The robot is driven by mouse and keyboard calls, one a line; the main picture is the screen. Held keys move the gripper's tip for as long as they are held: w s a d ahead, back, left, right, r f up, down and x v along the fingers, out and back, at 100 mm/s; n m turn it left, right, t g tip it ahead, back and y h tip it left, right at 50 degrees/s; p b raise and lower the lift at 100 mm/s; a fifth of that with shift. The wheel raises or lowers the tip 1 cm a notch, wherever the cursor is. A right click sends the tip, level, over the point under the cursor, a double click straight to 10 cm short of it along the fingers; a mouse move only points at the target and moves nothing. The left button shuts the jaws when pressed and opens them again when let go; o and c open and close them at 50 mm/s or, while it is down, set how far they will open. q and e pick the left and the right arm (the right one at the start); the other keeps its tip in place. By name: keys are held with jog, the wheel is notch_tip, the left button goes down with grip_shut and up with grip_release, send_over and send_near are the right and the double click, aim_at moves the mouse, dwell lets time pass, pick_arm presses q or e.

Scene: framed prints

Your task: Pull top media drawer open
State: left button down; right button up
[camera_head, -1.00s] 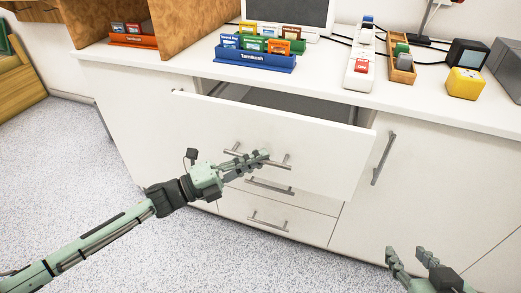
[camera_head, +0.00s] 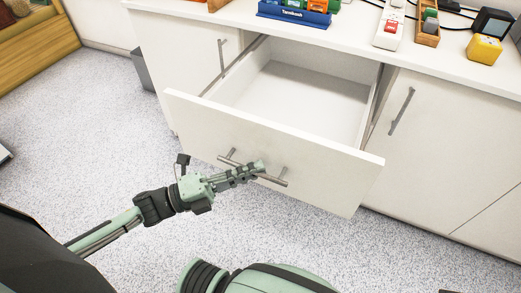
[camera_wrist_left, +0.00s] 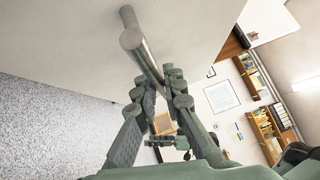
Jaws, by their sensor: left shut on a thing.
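The top drawer (camera_head: 325,172) is white and stands well out from the cabinet, with its empty inside showing in the head view. Its grey bar handle (camera_head: 272,178) is on the front panel. My left gripper (camera_head: 255,168) is shut on this handle near its middle. In the left wrist view, the handle (camera_wrist_left: 138,45) runs between the two fingers of my left gripper (camera_wrist_left: 160,88), against the pale drawer front (camera_wrist_left: 70,40). The lower drawers are hidden behind the open one. My right gripper is not in the head view.
A white counter (camera_head: 345,40) above carries a blue card holder (camera_head: 293,14), a white power strip (camera_head: 390,27) and a yellow cube (camera_head: 485,49). Closed cabinet doors flank the drawer. A grey bin (camera_head: 143,68) stands at the left. Speckled floor (camera_head: 110,140) is free in front.

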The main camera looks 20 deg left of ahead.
pick_arm(q)
jog(key=shift+s, duration=1.3)
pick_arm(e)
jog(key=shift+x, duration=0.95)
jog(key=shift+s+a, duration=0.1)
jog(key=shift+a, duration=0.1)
pick_arm(q)
jog(key=c, duration=1.6)
grip_release()
jog(key=shift+s+a, duration=0.1)
jog(key=shift+a, duration=0.05)
jog(key=v, duration=1.1)
jog(key=shift+s+a, duration=0.25)
jog(key=shift+s, duration=0.05)
